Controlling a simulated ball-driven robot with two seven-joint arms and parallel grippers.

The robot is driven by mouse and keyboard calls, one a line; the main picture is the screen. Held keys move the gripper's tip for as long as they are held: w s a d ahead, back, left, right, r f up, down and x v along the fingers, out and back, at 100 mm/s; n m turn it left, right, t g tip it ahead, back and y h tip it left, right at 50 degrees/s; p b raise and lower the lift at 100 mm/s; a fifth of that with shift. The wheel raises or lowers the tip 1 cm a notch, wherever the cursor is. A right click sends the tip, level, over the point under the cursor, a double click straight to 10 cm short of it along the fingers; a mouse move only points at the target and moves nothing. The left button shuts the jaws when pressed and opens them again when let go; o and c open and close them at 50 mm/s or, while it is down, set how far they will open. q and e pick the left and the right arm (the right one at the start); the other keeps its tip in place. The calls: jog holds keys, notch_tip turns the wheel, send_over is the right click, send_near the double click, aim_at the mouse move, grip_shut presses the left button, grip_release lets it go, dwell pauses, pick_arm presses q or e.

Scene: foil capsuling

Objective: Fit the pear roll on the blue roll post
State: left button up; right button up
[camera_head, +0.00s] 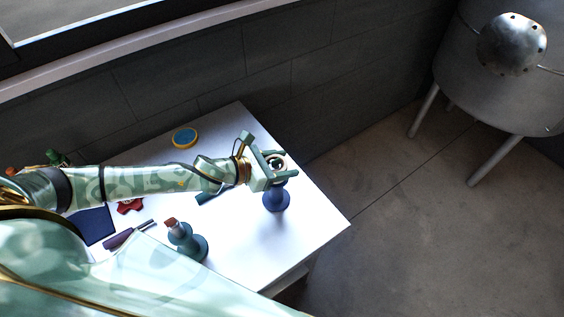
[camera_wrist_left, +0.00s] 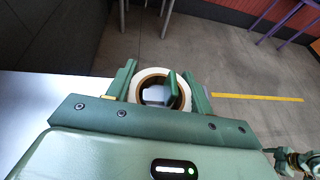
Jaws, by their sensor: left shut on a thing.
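My left gripper (camera_head: 276,168) is shut on a roll (camera_head: 277,162) at the right side of the white table. The roll also shows in the left wrist view (camera_wrist_left: 148,76), as a pale ring with a brown inner edge between the fingers of my left gripper (camera_wrist_left: 162,90). I cannot read any mark showing that it is the pear roll. The blue roll post (camera_head: 276,200) stands upright on the table, just below the gripper in the head view. The gripper hides its top, so I cannot tell whether the roll is around it or above it.
A teal post (camera_head: 188,243) with a reddish top stands at the table's front. A yellow-rimmed blue disc (camera_head: 184,138) lies at the back. A red piece (camera_head: 130,206), a purple tool (camera_head: 118,239) and a dark blue pad (camera_head: 95,225) lie left. The white table (camera_head: 315,222) is clear right of the blue post.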

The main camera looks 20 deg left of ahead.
pick_arm(q)
jog(key=shift+f+b, duration=0.35)
jog(key=shift+f, duration=0.1)
jog(key=o, duration=1.1)
jog(key=shift+c, duration=0.2)
jog(key=shift+s, duration=0.1)
jog(key=v, duration=1.6)
jog(key=shift+r, duration=0.2)
jog(key=shift+f, duration=0.1)
